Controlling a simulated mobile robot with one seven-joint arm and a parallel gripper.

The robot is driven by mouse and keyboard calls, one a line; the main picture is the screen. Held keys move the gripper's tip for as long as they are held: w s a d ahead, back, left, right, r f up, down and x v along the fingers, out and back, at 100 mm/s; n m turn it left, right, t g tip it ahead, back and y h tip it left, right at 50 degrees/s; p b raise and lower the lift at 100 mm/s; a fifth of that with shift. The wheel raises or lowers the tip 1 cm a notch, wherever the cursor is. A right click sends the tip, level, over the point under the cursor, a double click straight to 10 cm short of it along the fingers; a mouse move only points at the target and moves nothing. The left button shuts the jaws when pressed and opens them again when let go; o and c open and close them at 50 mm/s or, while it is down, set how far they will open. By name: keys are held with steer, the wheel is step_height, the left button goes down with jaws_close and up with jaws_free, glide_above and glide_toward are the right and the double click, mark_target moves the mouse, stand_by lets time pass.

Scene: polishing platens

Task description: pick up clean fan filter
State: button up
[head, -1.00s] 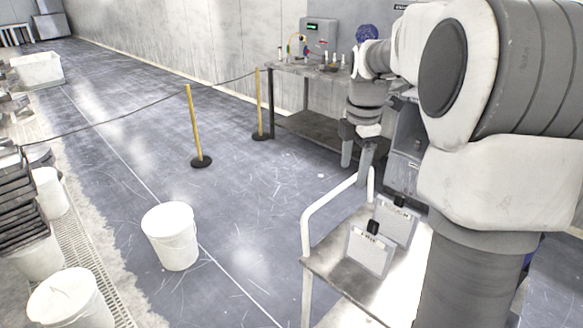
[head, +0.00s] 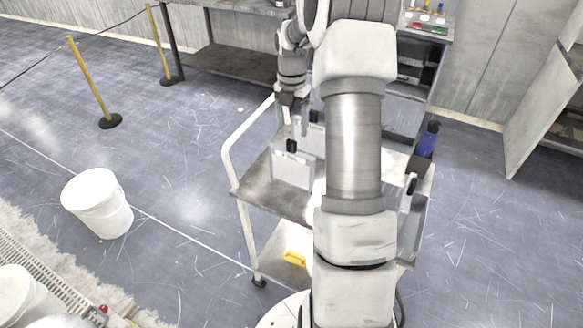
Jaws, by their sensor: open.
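Two pale, flat rectangular filter panels stand upright on the top shelf of a cart (head: 262,196). The near panel (head: 292,172) has a black tab on its top edge. The far panel (head: 315,137) also has a black tab and is partly hidden by my arm. I cannot read any marking that tells which is the clean fan filter. My gripper (head: 295,121) points down with its fingers apart and empty. It appears near the tabs, beside the far panel in the picture; its exact depth is unclear.
The cart has a white rail (head: 235,140) at its left and a yellow item (head: 294,258) on its lower shelf. A blue bottle (head: 427,140) stands at its right. A white bucket (head: 97,204) and rope posts (head: 88,80) stand left on open floor.

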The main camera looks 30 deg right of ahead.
mark_target(292, 141)
steer(key=shift+w+f+p, duration=0.15)
steer(key=shift+f+p, duration=0.25)
steer(key=shift+f, duration=3)
jaws_close()
